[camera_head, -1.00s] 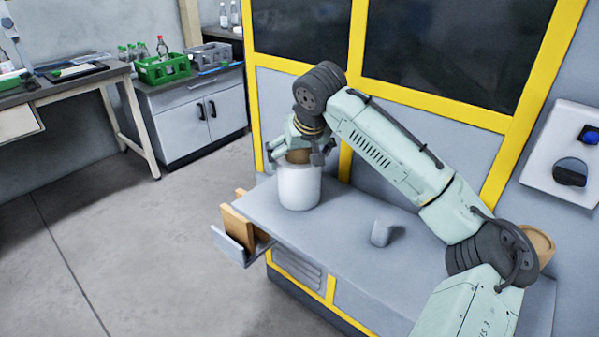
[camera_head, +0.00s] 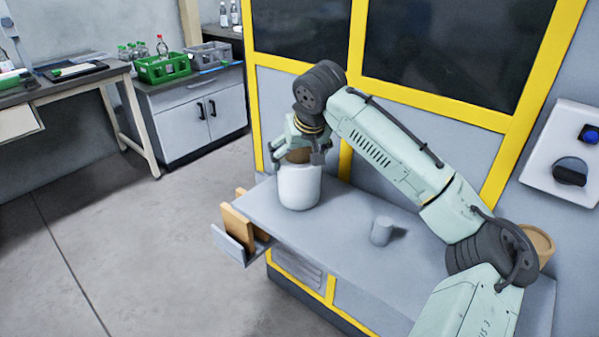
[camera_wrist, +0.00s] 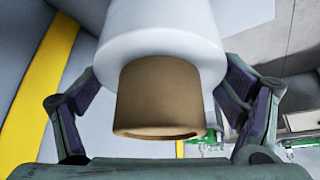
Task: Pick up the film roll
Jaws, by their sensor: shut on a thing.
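The film roll (camera_head: 298,188) is a wide white cylinder with a narrower brown core at its top end. It stands upright on or just above the grey shelf (camera_head: 345,242), near the shelf's left end; I cannot tell whether it touches. In the wrist view the white roll (camera_wrist: 165,50) and its brown core (camera_wrist: 160,98) fill the middle. My gripper (camera_head: 300,156) is above the roll with its fingers on both sides of the core. It is shut on the film roll, and the wrist view shows a finger at either side.
A small grey cylinder (camera_head: 381,230) stands on the shelf to the right of the roll. A holder with brown boards (camera_head: 237,230) hangs at the shelf's left edge. A brown round container (camera_head: 538,243) is behind my arm. The yellow-framed machine rises behind the shelf.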

